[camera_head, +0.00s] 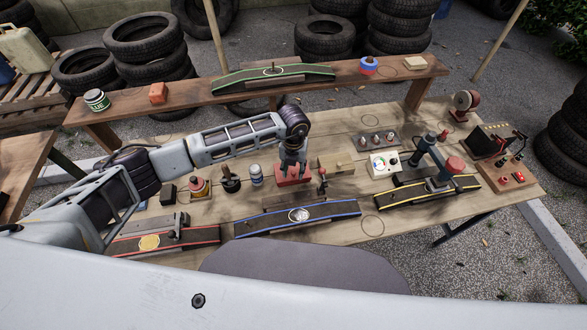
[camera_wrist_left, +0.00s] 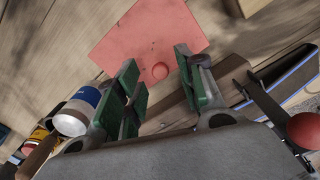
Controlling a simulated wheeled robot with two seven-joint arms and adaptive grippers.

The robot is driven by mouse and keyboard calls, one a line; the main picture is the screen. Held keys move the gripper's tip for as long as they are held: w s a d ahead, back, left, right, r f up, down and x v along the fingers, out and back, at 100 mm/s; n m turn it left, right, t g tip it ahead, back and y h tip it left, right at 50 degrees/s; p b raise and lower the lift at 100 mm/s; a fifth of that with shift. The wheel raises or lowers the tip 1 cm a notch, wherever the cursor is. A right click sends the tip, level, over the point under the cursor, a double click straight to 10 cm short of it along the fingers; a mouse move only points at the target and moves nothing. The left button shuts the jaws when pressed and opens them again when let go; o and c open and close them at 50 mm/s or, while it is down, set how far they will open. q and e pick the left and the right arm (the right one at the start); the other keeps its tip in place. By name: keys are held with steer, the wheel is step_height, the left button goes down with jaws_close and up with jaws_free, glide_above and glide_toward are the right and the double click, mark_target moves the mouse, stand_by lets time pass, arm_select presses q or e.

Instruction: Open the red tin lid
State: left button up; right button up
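The red tin (camera_head: 294,181) sits on the wooden workbench, largely under my left gripper (camera_head: 293,166) in the head view. In the left wrist view the red tin (camera_wrist_left: 150,35) shows as a flat red top with a small round mark at its near edge. My left gripper (camera_wrist_left: 158,75) has its two green-padded fingers apart, with nothing between them, pointing at that near edge. I cannot tell whether the fingers touch the tin. The lid looks closed. My right gripper is not in view.
A blue-and-white can (camera_head: 256,176) and a dark cup (camera_head: 230,180) stand left of the tin. A wooden block (camera_head: 336,163) is at its right. A blue-edged ramp (camera_head: 335,211) lies in front. A raised shelf (camera_head: 210,101) runs behind.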

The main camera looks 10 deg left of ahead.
arm_select(q)
steer(key=shift+f, duration=0.35)
jaws_close()
